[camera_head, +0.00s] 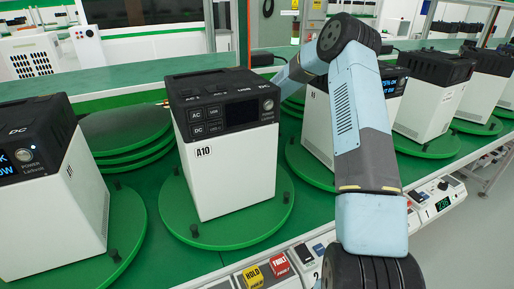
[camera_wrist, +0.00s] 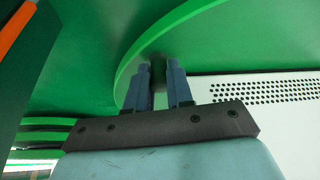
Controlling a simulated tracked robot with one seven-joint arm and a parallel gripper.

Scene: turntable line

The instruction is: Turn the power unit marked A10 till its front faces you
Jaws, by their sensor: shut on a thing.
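The power unit marked A10 (camera_head: 233,176) is a white box with a black top, upright on a round green turntable (camera_head: 240,236). Dark pegs (camera_head: 194,230) stand on the turntable's rim. My arm reaches over and behind the unit, so my gripper is hidden in the head view. In the wrist view my gripper (camera_wrist: 159,72) has its fingers close together at a green disc's rim, shut on a small dark piece, seemingly a rim peg. A white perforated panel (camera_wrist: 265,92) is beside them.
Another unit on a green turntable (camera_head: 125,225) stands at the left, and several more stand at the right. Stacked green discs (camera_head: 125,135) lie behind, left of A10. Yellow HOLD (camera_head: 253,277) and red FAULT (camera_head: 280,265) buttons line the front edge.

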